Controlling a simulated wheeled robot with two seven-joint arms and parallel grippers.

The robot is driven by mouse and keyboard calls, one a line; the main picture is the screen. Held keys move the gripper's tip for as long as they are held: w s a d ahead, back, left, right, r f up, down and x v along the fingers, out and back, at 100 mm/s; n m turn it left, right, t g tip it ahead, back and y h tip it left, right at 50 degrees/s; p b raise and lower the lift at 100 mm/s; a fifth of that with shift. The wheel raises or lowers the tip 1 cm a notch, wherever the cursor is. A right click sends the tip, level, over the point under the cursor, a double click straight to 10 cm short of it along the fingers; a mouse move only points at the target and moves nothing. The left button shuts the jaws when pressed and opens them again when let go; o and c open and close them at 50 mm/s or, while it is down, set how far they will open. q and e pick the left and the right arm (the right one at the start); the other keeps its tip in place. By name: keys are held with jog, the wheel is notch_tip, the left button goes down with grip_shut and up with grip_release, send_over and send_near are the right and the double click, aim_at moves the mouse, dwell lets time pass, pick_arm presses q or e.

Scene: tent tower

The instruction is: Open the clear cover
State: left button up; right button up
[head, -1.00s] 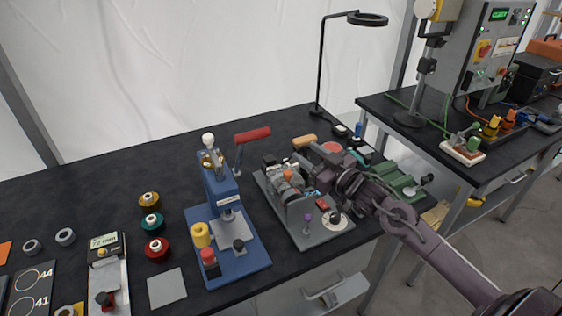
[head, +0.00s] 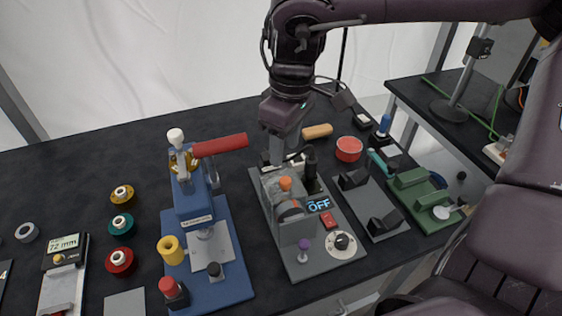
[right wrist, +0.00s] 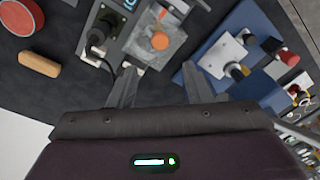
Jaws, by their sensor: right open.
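The clear cover (head: 282,205) is see-through and sits closed-looking over the rear-left part of a grey machine (head: 300,262). It carries an orange knob (head: 285,183). In the right wrist view the clear cover (right wrist: 148,47) and its orange knob (right wrist: 159,41) lie just beyond the fingertips. My right gripper (head: 280,152) reaches down from above, behind the knob. In the right wrist view my right gripper (right wrist: 159,70) has its two fingers spread wide, with nothing between them. My left gripper is out of view.
A blue press (head: 190,215) with a red handle (head: 220,145) stands close left of the machine. A grey stand (head: 372,208) and a green device (head: 422,200) are on the right. A wooden handle (head: 317,131) and red round container (head: 349,148) lie behind.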

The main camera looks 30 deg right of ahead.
aim_at(286, 180)
jog(key=shift+s+a+f+h, duration=0.15)
jog(key=shift+s+h, duration=0.1)
jog(key=shift+h, duration=0.15)
notch_tip(286, 180, down, 7)
jog(key=shift+s+f+p, duration=0.1)
jog(key=shift+f+p, duration=0.05)
jog(key=shift+p, duration=0.45)
grip_shut()
